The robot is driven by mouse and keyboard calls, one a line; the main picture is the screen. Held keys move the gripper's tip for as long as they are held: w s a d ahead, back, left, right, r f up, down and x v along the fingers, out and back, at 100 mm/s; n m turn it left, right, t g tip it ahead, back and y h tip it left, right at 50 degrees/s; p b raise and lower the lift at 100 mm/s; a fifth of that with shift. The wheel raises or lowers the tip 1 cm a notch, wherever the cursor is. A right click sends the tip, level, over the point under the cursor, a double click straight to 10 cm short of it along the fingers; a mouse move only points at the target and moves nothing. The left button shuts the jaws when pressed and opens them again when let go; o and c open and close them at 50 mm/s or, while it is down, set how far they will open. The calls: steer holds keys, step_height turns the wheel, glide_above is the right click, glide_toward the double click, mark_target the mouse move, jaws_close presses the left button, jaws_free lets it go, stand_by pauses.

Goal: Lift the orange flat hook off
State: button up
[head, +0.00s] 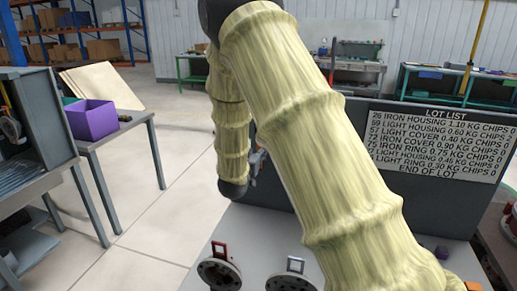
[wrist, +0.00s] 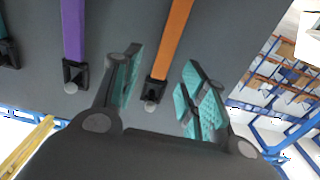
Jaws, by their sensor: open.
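In the wrist view, the orange flat hook (wrist: 174,38) is a long flat orange strip. It runs down from the top edge to a black end piece (wrist: 155,92) on a dark grey surface. My gripper (wrist: 163,90) is open, its teal-padded fingers on either side of the black end, with a visible gap on each side. Whether the fingers reach to the depth of the strip cannot be told.
A purple strip (wrist: 73,30) with a black end hangs left of the orange one; a teal piece (wrist: 7,50) is at the far left. In the head view, two round fixtures (head: 220,272) (head: 290,281) stand on the grey table before a dark panel with a lot list (head: 427,140).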

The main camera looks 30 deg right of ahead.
mark_target(257, 150)
steer(key=shift+p+x, duration=0.85)
steer(key=shift+x, duration=1.35)
steer(key=shift+w+a+f, duration=0.15)
steer(key=shift+c, duration=0.4)
jaws_close()
